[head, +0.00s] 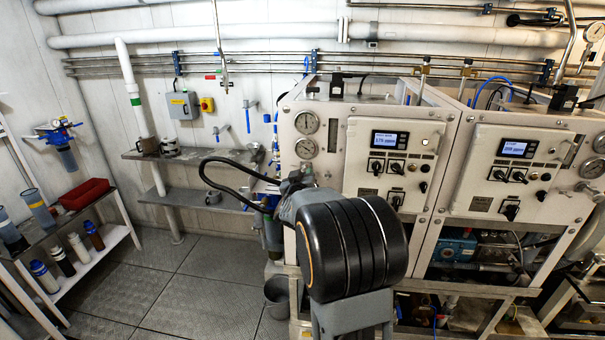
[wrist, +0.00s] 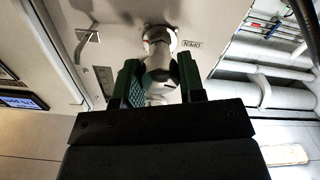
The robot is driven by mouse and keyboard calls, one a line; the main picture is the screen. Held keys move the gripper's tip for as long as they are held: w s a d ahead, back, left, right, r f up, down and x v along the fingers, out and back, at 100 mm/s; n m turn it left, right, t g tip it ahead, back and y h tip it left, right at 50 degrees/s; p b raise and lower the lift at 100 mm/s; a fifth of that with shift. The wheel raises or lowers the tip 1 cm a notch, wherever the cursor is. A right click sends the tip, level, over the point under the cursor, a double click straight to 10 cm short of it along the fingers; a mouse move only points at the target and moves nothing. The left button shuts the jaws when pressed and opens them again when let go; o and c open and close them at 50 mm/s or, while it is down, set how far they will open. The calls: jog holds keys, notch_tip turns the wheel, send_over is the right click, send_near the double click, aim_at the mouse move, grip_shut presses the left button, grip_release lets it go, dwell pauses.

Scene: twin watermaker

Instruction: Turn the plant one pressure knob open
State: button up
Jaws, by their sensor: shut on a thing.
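The pressure knob (wrist: 158,48) is a pale metal knob on a stem from the panel of the left-hand plant (head: 345,110). In the wrist view it stands between the two green-padded fingers of my gripper (wrist: 159,75), which is shut on it. An "OPEN" label (wrist: 190,44), upside down in this view, is on the panel just right of the knob. In the head view my black arm covers the knob and most of the gripper, below two round gauges (head: 306,123) at the panel's left edge.
A control box (head: 390,140) with a lit display and switches is right of the gauges. A second plant panel (head: 515,165) stands further right. Wall shelves (head: 190,157) are behind on the left, and a bottle rack (head: 90,265) is at far left. The floor between is clear.

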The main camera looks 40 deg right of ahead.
jog(key=n+p, duration=0.2)
jog(key=n, duration=0.4)
jog(key=shift+r+n+p, duration=0.15)
jog(key=shift+n+p, duration=0.15)
jog(key=n+p, duration=0.2)
jog(key=n, duration=0.3)
jog(key=shift+n, duration=0.3)
jog(key=o, duration=0.9)
jog(key=b+v, duration=0.2)
jog(key=v, duration=1.1)
jog(key=shift+s+a+b, duration=0.25)
jog(key=shift+s+b, duration=0.1)
jog(key=shift+b, duration=0.05)
